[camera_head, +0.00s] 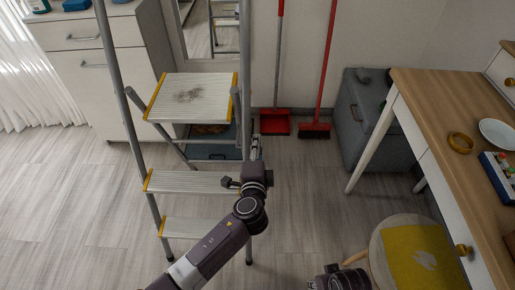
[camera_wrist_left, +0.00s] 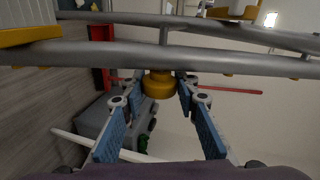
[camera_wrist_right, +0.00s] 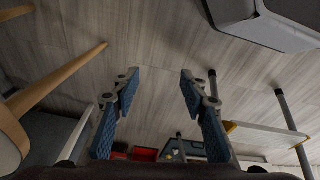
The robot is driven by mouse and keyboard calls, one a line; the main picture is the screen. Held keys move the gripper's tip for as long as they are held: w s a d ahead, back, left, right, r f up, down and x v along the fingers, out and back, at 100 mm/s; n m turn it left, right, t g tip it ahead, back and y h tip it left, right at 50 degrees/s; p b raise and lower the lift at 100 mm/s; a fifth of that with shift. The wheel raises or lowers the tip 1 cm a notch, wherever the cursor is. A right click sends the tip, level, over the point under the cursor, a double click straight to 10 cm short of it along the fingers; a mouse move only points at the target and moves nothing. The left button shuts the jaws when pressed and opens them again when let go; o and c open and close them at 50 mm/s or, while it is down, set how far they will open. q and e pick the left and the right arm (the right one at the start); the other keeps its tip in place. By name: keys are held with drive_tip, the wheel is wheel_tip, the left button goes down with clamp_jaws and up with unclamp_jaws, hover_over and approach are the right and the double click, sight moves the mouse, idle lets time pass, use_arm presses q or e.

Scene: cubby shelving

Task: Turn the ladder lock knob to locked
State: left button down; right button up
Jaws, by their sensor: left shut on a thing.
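The ladder (camera_head: 190,97) stands unfolded at the left of the head view, with pale steps edged in yellow. The yellow lock knob (camera_wrist_left: 158,84) sits by a grey ladder rail (camera_wrist_left: 100,55) in the left wrist view. My left gripper (camera_wrist_left: 161,88) has its blue-padded fingers on either side of the knob and is shut on it. In the head view my left gripper (camera_head: 256,147) is at the ladder's right rail, and the knob is hidden there. My right gripper (camera_wrist_right: 159,76) is open and empty, over the floor. The knob's lock marking cannot be read.
A red dustpan (camera_head: 275,122) and a red broom (camera_head: 315,128) stand against the wall behind. A grey box (camera_head: 352,125) sits by the wooden desk (camera_head: 430,90). A stool with a yellow cushion (camera_head: 418,250) is at the lower right. Floor left of the ladder is clear.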

use_arm(q)
drive_tip(key=t+b, duration=0.1)
drive_tip(key=b, duration=0.2)
drive_tip(key=shift+f+b, duration=0.3)
drive_tip(key=shift+b, duration=0.1)
use_arm(e)
wheel_tip(320, 180, up, 11)
drive_tip(key=w+t, duration=0.1)
drive_tip(key=w, duration=0.1)
use_arm(q)
drive_tip(key=t+b, duration=0.1)
drive_tip(key=b, duration=0.3)
drive_tip(key=shift+r, duration=0.15)
use_arm(e)
drive_tip(key=w+a+r+t+y, duration=0.1)
drive_tip(key=w+a+r+t, duration=0.2)
drive_tip(key=w+r+t, duration=0.2)
drive_tip(key=w+r, duration=0.2)
drive_tip(key=w, duration=0.2)
drive_tip(key=shift+w+a+r+t, duration=0.15)
drive_tip(key=shift+w+r+t, duration=0.1)
drive_tip(key=shift+r+t, duration=0.15)
use_arm(q)
drive_tip(key=c, duration=1.5)
unclamp_jaws()
drive_tip(key=s, duration=1.2)
drive_tip(key=shift+a+r, duration=0.3)
